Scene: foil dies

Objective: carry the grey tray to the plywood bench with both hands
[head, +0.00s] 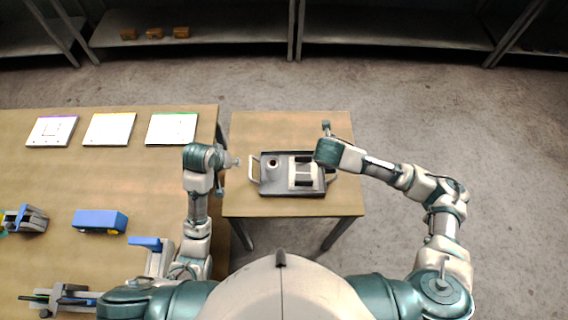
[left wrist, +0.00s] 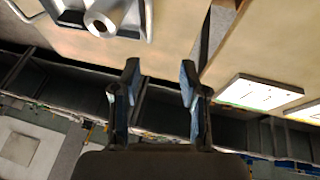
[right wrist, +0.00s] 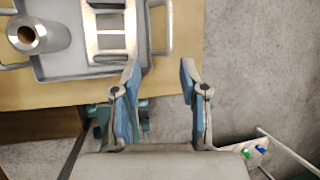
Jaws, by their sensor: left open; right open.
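The grey tray (head: 274,184) sits on a small wooden-topped table (head: 290,206), with a handle at each short end. It holds a metal cylinder (head: 272,163) and a pale slotted block (head: 296,172). My left gripper (head: 238,161) is open and empty, just left of the left handle (head: 253,170) and apart from it. My right gripper (head: 326,126) is open and empty, beyond the tray's far right corner. In the right wrist view the tray (right wrist: 95,69) and its right handle (right wrist: 161,28) lie up and left of the fingers (right wrist: 158,82). The left wrist view shows the left fingers (left wrist: 160,82) apart.
A larger wooden-topped bench (head: 150,190) stands at left, across a narrow gap. It bears several white sheets (head: 110,129), a blue block (head: 100,221) and tools. Shelves (head: 200,30) line the back. The floor (head: 440,130) at right is clear.

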